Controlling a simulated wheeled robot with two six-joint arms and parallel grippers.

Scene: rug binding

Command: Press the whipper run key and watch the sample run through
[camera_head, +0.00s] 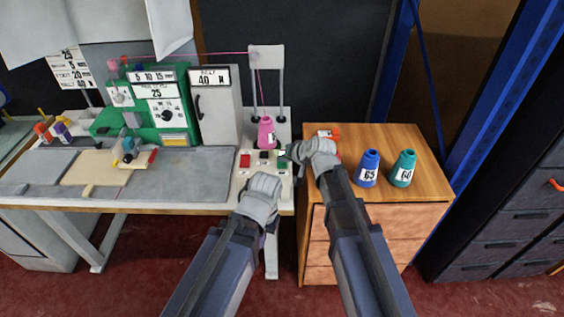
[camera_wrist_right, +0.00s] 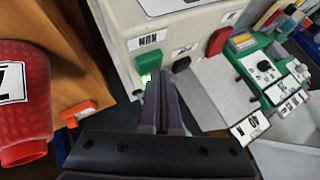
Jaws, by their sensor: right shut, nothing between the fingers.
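A pale control panel (camera_head: 264,176) sits at the table's right end with a red key (camera_head: 245,160), a dark key (camera_head: 264,155) and a green key (camera_head: 282,163). In the right wrist view the green key (camera_wrist_right: 147,79) looks lit, beside an upside-down label (camera_wrist_right: 147,40) that seems to read RUN. My right gripper (camera_wrist_right: 160,80) is shut and empty, its tips at the green key; I cannot tell whether they touch it. My left gripper (camera_head: 244,212) is over the table's front edge, its fingers hidden. A tan piece (camera_head: 85,172), perhaps the sample, lies by the small machine (camera_head: 128,150).
A pink cone (camera_head: 266,134) stands behind the keys, with pink thread running up to a stand (camera_head: 267,60). Blue (camera_head: 368,168) and teal (camera_head: 403,168) cones stand on the wooden cabinet (camera_head: 425,180). A red cone (camera_wrist_right: 22,100) is close to my right gripper's left in the wrist view.

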